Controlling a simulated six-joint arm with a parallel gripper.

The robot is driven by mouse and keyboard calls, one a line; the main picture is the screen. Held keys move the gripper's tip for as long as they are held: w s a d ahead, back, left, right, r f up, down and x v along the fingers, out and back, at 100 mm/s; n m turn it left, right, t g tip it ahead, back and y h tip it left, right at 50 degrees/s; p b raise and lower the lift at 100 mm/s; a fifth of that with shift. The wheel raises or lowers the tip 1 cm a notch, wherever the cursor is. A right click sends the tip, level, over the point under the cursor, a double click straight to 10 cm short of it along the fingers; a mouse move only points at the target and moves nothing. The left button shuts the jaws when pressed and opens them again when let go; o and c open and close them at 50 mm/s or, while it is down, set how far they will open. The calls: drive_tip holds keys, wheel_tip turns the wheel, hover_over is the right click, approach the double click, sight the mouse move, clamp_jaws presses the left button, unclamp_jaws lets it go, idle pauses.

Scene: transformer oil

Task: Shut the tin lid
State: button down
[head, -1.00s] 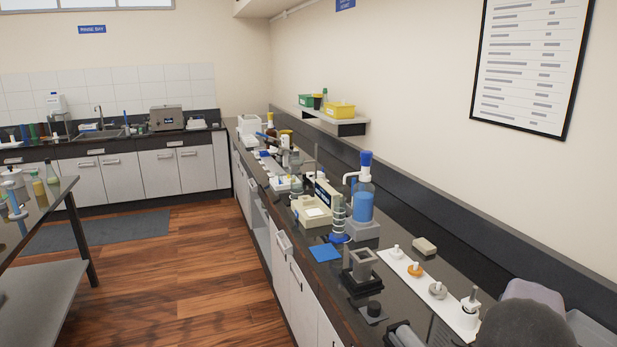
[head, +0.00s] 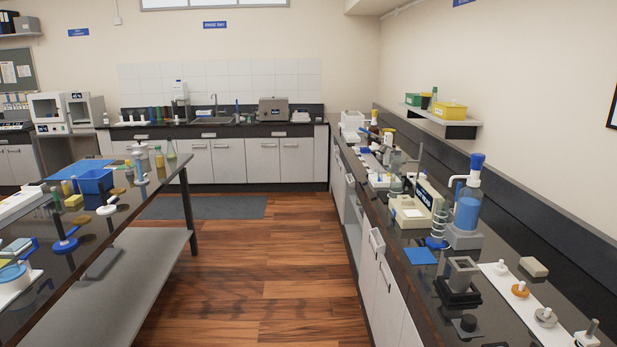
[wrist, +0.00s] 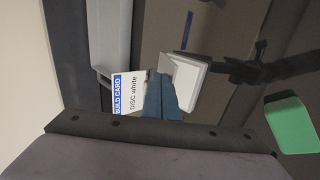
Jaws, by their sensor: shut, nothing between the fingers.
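My gripper (wrist: 160,80) shows only in the wrist view, as two blue fingers with their tips together and nothing between them. A white box-like object (wrist: 188,76) lies just beyond and right of the fingertips. I cannot tell whether it is the tin, or whether it has a lid standing open. A white card with a blue edge, reading "BUILD CARD" and "DISC white" (wrist: 131,97), is at the left of the fingers. It looks close to them, but contact is unclear. In the head view I cannot pick out a tin with certainty.
In the wrist view a green object (wrist: 290,125) is at the right and a dark rod-like part (wrist: 245,70) crosses beside the white box. In the head view the right bench (head: 408,262) is crowded; the floor (head: 270,275) between the benches is clear.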

drive_tip(key=p+v, duration=0.2)
drive_tip(key=v, duration=0.5)
drive_tip(key=shift+d+r+p, duration=0.2)
drive_tip(key=shift+d+p, duration=0.1)
drive_tip(key=shift+p, duration=0.1)
drive_tip(key=shift+r, duration=0.1)
idle(0.3)
drive_tip(key=b+v, duration=0.1)
drive_tip(key=v, duration=0.6)
drive_tip(key=shift+a, duration=0.15)
idle(0.3)
